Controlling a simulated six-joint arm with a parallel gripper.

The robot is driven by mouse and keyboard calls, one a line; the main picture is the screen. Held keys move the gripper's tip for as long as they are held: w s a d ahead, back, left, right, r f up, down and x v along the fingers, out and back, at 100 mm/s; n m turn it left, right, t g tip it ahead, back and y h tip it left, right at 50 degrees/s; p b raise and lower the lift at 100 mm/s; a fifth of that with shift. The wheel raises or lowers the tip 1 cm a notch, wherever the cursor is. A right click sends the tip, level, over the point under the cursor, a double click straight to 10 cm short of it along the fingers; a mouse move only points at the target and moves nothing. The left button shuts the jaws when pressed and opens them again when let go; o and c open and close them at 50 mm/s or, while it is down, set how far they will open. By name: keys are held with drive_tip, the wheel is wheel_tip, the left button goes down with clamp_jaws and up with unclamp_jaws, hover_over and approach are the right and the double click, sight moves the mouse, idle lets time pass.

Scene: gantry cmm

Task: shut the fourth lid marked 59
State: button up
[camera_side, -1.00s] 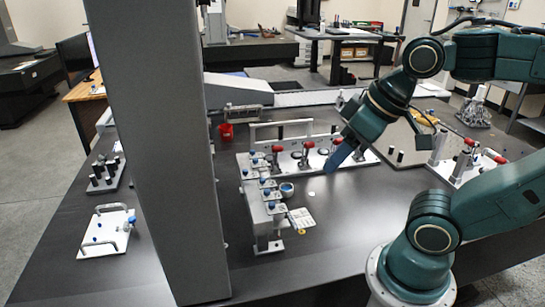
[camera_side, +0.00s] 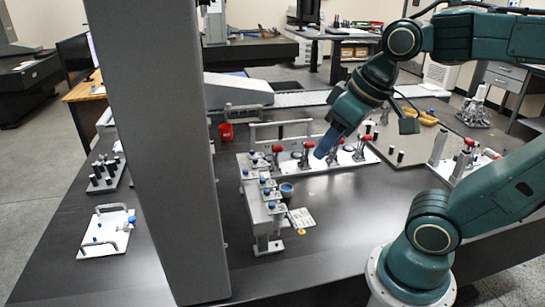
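A row of small grey lids with blue knobs (camera_side: 268,192) runs front to back on a raised metal stand (camera_side: 262,230) in the middle of the table. The markings are too small to read, so I cannot tell which lid is 59, nor whether each is open or shut. My gripper (camera_side: 322,152) shows as a blue tip pointing down and left, above the table to the right of the lids and in front of the red-handled clamps. It is apart from the lids. Its fingers cannot be told apart, and nothing is seen in it.
A plate with several red-handled clamps (camera_side: 345,158) stands behind the lids. A blue cup (camera_side: 287,190) and a small white card (camera_side: 300,218) lie beside them. A thick grey column (camera_side: 165,150) rises at left. The table's front middle is clear.

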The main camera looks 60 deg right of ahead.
drive_tip(key=w+d+r+m+g, duration=0.1)
drive_tip(key=w+d+r+m, duration=0.1)
drive_tip(key=w, duration=0.6)
drive_tip(key=m+g, duration=0.4)
drive_tip(key=m, duration=0.2)
hover_over(246, 170)
wheel_tip(246, 170, down, 13)
drive_tip(key=shift+w, duration=0.15)
wheel_tip(246, 170, down, 14)
drive_tip(key=shift+r, duration=0.15)
drive_tip(key=shift+c, duration=0.2)
clamp_jaws()
